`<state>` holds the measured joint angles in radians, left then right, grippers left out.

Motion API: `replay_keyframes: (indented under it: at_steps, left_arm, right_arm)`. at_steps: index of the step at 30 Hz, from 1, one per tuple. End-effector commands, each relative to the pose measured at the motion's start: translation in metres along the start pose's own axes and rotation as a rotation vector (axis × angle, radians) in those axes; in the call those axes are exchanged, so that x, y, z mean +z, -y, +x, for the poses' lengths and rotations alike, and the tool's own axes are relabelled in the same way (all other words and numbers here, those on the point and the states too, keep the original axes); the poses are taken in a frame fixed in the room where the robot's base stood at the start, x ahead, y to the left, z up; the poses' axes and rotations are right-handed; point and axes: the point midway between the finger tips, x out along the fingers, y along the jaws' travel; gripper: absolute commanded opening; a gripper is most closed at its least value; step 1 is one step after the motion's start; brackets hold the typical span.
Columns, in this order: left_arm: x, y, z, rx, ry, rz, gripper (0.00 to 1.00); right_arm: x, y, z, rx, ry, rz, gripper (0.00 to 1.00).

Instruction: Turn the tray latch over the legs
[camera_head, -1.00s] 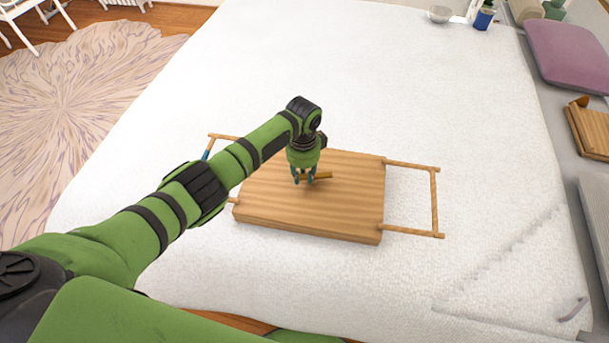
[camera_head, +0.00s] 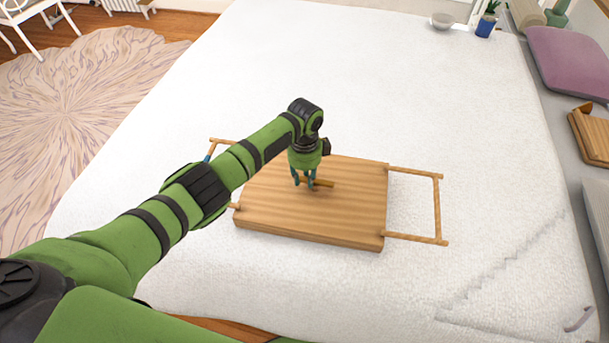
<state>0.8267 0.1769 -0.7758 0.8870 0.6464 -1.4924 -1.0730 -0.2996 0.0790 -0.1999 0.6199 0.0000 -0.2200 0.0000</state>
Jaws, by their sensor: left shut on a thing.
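The wooden tray (camera_head: 345,219) lies flat on the white bed, its board facing up. A wooden leg frame (camera_head: 437,208) sticks out flat from its right side. Another leg frame (camera_head: 222,141) sticks out at the left, partly hidden behind my arm. The latch (camera_head: 322,184) is a small wooden bar near the middle of the board, lying roughly left to right. My left gripper (camera_head: 304,186) points down from above and is shut on the latch; its fingers hide part of the bar. My right gripper is not in view.
The white bed (camera_head: 350,80) is broad and clear around the tray. A bowl (camera_head: 442,20) and a blue pot (camera_head: 486,25) stand at the far edge. A purple cushion (camera_head: 570,62) and a wooden object (camera_head: 590,135) lie at the right.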

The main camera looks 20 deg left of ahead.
Motion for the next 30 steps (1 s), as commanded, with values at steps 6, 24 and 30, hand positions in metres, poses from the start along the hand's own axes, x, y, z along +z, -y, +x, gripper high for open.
replay_keyframes:
  at_steps: [6, 24, 30]
  left_arm:
    - [-0.001, 0.0, 0.0, 0.0, -0.001, 0.003, 0.52]
    - [0.0, 0.002, -0.049, -0.006, -0.001, 0.001, 0.52]
    - [-0.001, 0.001, -0.09, -0.005, -0.002, 0.002, 0.52]
  right_arm:
    - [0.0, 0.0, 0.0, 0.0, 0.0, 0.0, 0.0]
    - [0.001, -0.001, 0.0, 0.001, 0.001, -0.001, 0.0]
    - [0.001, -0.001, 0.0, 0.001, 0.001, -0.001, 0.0]
